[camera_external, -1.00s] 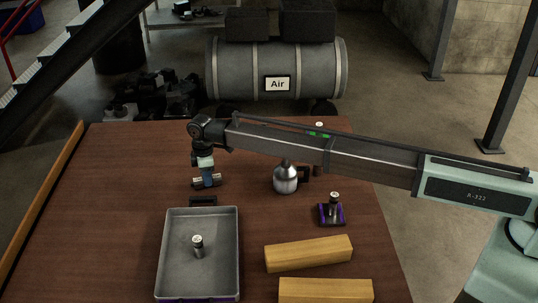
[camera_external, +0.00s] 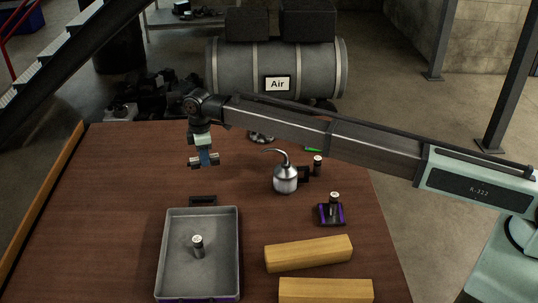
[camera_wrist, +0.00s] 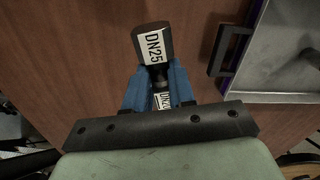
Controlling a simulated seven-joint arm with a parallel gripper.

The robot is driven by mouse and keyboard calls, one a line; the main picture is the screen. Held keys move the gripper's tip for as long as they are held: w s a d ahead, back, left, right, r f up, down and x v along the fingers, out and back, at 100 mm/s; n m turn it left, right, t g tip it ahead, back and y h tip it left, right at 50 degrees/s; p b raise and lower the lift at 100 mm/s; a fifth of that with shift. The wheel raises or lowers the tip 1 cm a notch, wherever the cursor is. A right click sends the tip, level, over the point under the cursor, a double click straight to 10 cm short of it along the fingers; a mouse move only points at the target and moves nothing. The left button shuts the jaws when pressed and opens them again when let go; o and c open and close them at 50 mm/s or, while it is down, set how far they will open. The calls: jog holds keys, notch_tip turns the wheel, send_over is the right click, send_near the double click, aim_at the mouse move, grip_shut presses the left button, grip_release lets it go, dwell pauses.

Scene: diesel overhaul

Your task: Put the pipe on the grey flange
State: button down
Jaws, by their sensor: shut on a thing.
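My gripper (camera_external: 204,157) is shut on the pipe (camera_external: 195,162), a short dark piece with pale label bands. It holds the pipe in the air above the back left of the table. A grey rounded thing (camera_external: 262,138) at the table's back is partly hidden by my arm. It may be the grey flange, but I cannot tell.
A grey tray (camera_external: 172,262) holds an upright dark piece (camera_external: 198,245). An oil can (camera_external: 285,181), a small upright cylinder (camera_external: 318,165), a purple-edged pad bearing a dark piece (camera_external: 334,204) and two wooden blocks (camera_external: 308,254) stand right. The table's left side is clear.

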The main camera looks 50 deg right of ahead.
jog(key=w+d+r+m, duration=0.1)
jog(key=w+d+r, duration=0.1)
jog(key=d, duration=0.9)
jog(key=w+d+r+m, duration=0.1)
jog(key=w+d+r, duration=0.1)
jog(key=d, duration=1)
jog(key=w+d+r+m, duration=0.1)
jog(key=w+d+r, duration=0.1)
jog(key=d, duration=0.9)
jog(key=shift+s+f, duration=0.15)
jog(key=shift+f, duration=4.45)
jog(key=shift+f, duration=0.2)
jog(key=c, duration=0.9)
grip_release()
jog(key=shift+c, duration=0.2)
jog(key=shift+r, duration=0.15)
notch_tip(320, 180, up, 12)
